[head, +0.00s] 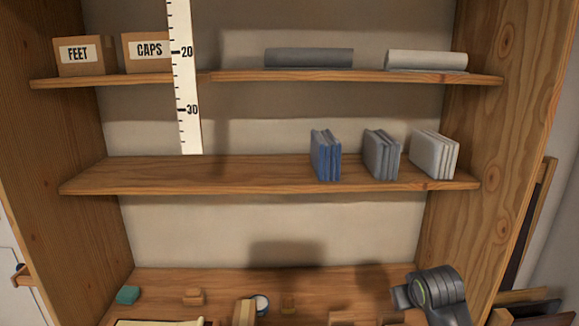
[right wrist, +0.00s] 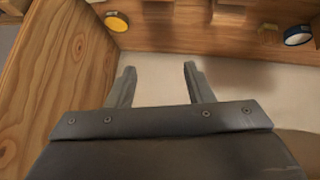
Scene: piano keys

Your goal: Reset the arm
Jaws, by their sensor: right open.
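My right gripper (right wrist: 158,68) shows in the right wrist view with its two grey fingers apart and nothing between them. Beyond the fingers are a pale surface and a wooden board. In the head view, a dark grey part of my right arm (head: 436,292) stands at the bottom right, in front of the lower shelf; its fingers cannot be made out there. My left arm and gripper are not in view.
A wooden shelf unit has a top shelf (head: 235,76) with boxes and rolls, and a middle shelf (head: 180,175) with blue, grey and white folded stacks. Small objects lie on the bottom shelf (head: 220,277). A wooden side panel (right wrist: 65,75) is close left of the right gripper.

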